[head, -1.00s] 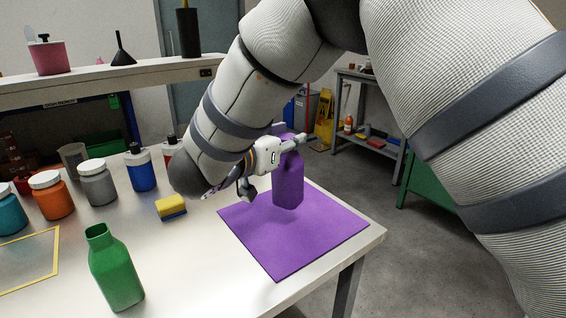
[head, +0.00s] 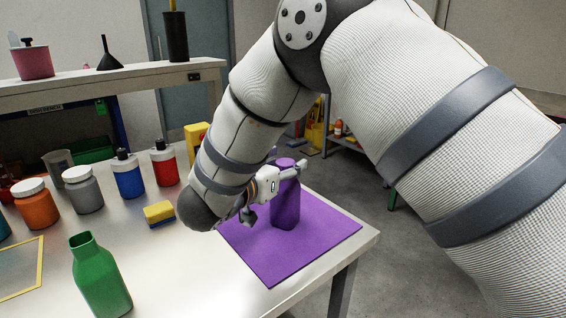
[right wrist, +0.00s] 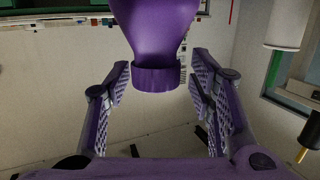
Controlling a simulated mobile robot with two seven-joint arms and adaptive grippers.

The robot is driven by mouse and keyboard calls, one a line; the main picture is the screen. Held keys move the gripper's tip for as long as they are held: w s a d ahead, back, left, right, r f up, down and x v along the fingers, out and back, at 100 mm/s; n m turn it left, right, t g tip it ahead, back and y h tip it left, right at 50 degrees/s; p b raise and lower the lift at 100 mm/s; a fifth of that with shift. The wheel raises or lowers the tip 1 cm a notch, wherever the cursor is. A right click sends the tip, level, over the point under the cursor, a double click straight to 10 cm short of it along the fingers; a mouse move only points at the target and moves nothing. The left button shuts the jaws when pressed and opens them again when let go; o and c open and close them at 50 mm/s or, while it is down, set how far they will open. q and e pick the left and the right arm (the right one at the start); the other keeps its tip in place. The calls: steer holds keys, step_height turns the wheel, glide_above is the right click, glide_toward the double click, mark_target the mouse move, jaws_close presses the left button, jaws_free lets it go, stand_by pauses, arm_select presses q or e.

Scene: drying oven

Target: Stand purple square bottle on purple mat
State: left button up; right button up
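The purple square bottle (head: 286,207) stands upright on the purple mat (head: 315,238), near its middle. My right gripper (head: 276,190) is at the bottle's upper part. In the right wrist view, which is upside down, the bottle (right wrist: 153,30) shows with its neck between my right gripper's spread fingers (right wrist: 158,85). Gaps show on both sides of the neck, so the gripper looks open around it. Part of the bottle's top is hidden by the gripper in the head view. My left gripper is not in view.
A yellow and blue sponge (head: 159,214) lies left of the mat. A green bottle (head: 101,280) stands at the front left. Several jars and bottles, such as the red bottle (head: 164,166), line the back. The table ends just right of the mat.

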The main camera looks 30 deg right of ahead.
steer(key=shift+s+a+r, duration=0.1)
steer(key=shift+a+r, duration=0.15)
steer(key=shift+a, duration=0.05)
steer(key=v, duration=1.1)
steer(key=shift+p, duration=0.3)
steer(key=shift+s+a, duration=0.15)
